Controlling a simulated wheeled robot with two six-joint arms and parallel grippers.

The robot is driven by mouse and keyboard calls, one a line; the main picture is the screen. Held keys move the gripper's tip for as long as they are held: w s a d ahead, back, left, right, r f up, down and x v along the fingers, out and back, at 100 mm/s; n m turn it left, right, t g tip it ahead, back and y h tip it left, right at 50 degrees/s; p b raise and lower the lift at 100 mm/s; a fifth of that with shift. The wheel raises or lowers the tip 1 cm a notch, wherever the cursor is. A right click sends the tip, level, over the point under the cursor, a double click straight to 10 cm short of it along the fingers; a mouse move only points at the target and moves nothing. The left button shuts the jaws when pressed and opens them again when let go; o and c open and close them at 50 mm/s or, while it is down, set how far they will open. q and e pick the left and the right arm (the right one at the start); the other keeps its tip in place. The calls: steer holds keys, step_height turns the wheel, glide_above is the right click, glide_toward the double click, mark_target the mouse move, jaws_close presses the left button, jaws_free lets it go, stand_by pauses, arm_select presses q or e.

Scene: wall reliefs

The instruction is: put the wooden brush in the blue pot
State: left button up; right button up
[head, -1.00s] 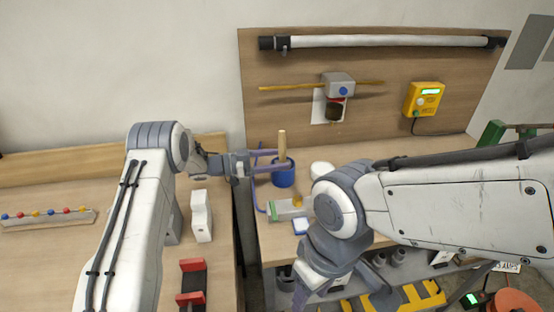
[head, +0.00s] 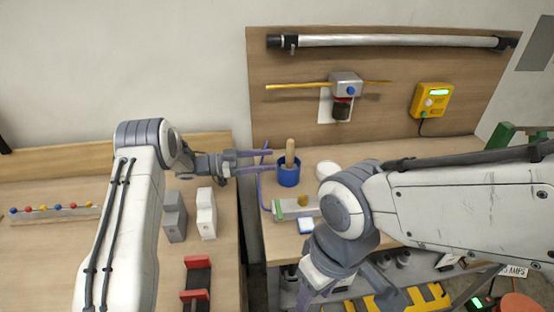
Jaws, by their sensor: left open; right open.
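The wooden brush (head: 290,152) stands in the blue pot (head: 289,177), its pale handle rising almost upright above the rim. Its lower end is hidden inside the pot. The pot stands on the right-hand bench near the wall panel. My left gripper (head: 271,160) is open and empty, its two purple-grey fingers pointing right at the pot and handle. The fingertips lie just left of the brush; I see no grip on it. My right gripper (head: 305,297) hangs low at the bottom edge, pointing down, with its fingertips mostly out of sight.
A white round object (head: 327,169) and a green-ended tray (head: 292,209) are near the pot. My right forearm covers much of the right bench. Grey and white blocks (head: 206,213) stand on the left bench. A gap separates the benches.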

arm_select(q)
steer(key=a, duration=0.2)
steer(key=s+a, duration=0.1)
steer(key=a, duration=0.1)
steer(key=shift+a, duration=0.2)
steer(key=shift+w, duration=0.1)
